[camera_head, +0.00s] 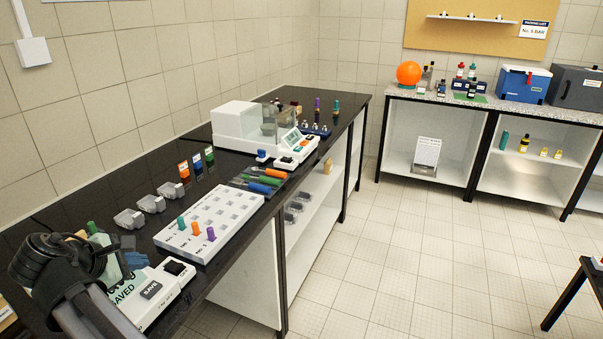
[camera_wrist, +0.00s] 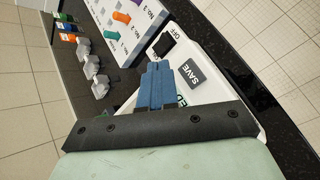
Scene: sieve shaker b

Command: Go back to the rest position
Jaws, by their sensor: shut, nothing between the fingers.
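My gripper (camera_wrist: 157,68) shows in the wrist view with its two blue fingers side by side, shut and empty. It is over the white device (camera_head: 142,314) with a dark grey SAVE button (camera_wrist: 189,74) and a black OFF switch (camera_wrist: 163,45). In the head view my gripper (camera_head: 136,261) is at the lower left, by the device's far edge, and my dark arm stands in front of part of the device. Green text reading SAVED shows on the device. Whether the fingertips touch the device, I cannot tell.
A shelf unit (camera_head: 432,105) stands at the back.

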